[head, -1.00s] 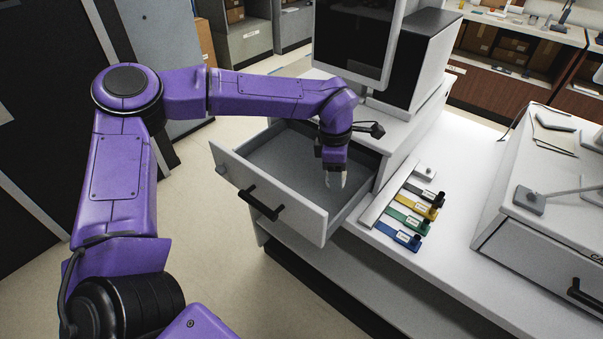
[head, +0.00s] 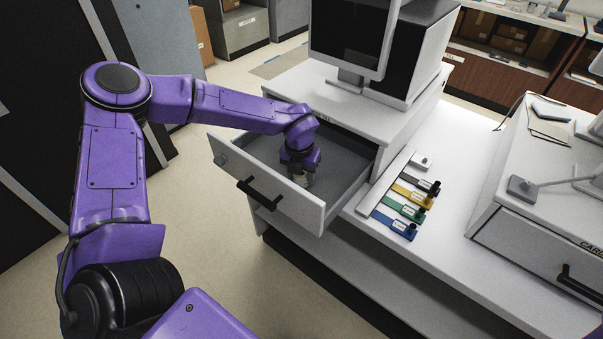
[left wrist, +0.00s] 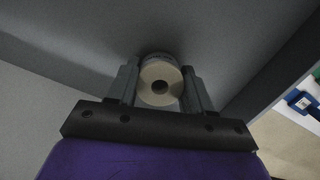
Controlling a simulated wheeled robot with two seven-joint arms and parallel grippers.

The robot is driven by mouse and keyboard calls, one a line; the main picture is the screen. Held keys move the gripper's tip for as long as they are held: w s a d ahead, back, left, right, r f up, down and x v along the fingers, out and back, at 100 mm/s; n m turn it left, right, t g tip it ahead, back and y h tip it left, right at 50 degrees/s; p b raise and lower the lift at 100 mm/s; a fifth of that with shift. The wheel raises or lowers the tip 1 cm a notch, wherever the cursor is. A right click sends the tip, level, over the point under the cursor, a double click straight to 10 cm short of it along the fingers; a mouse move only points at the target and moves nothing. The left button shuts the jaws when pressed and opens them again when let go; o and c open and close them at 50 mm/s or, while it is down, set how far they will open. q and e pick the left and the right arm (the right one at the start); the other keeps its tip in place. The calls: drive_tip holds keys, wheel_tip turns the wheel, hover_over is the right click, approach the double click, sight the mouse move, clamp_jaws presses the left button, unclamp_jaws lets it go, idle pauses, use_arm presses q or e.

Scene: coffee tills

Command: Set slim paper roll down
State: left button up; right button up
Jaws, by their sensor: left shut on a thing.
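The slim paper roll (left wrist: 160,70) is a small pale roll with a dark core hole, seen end-on in the left wrist view. My left gripper (left wrist: 160,85) is shut on it, one finger on each side. In the head view my left gripper (head: 302,180) reaches down into the open drawer (head: 345,184), near its front panel, and the roll is mostly hidden by the gripper. I cannot tell whether the roll touches the drawer floor. My right gripper is not in view.
The drawer's front panel has a black handle (head: 259,193). A till counter with a monitor (head: 348,38) stands behind. Colored tagged strips (head: 405,208) lie on the white counter to the right. A second drawer unit (head: 530,245) is farther right. The rest of the drawer looks empty.

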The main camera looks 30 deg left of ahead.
sight(300, 177)
use_arm(q)
drive_tip(key=shift+f, duration=0.4)
drive_tip(key=shift+f, duration=0.2)
drive_tip(key=o, duration=1.1)
drive_tip(key=r, duration=0.4)
drive_tip(key=s+r, duration=0.1)
drive_tip(key=r, duration=0.3)
drive_tip(key=r+b, duration=0.1)
drive_tip(key=r, duration=0.3)
drive_tip(key=shift+s+d+r, duration=0.2)
